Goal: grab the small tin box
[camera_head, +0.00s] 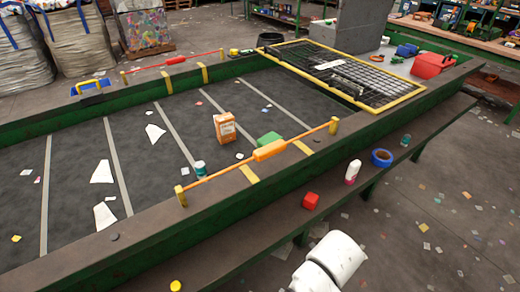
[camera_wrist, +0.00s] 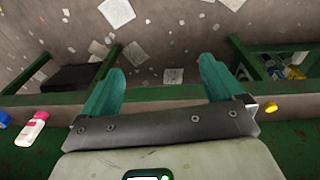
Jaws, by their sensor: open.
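I cannot tell for certain which thing is the small tin box. Neither the red nor the green box can be made out between the fingers. The fingers are not visible in the head view.
On the ledge stand a white and pink bottle (camera_head: 352,172), a blue tape roll (camera_head: 381,157) and a yellow disc (camera_head: 175,286). An orange carton (camera_head: 224,127) stands on the belt near a teal can (camera_head: 199,167). An orange bar (camera_head: 270,150) spans the belt's near edge.

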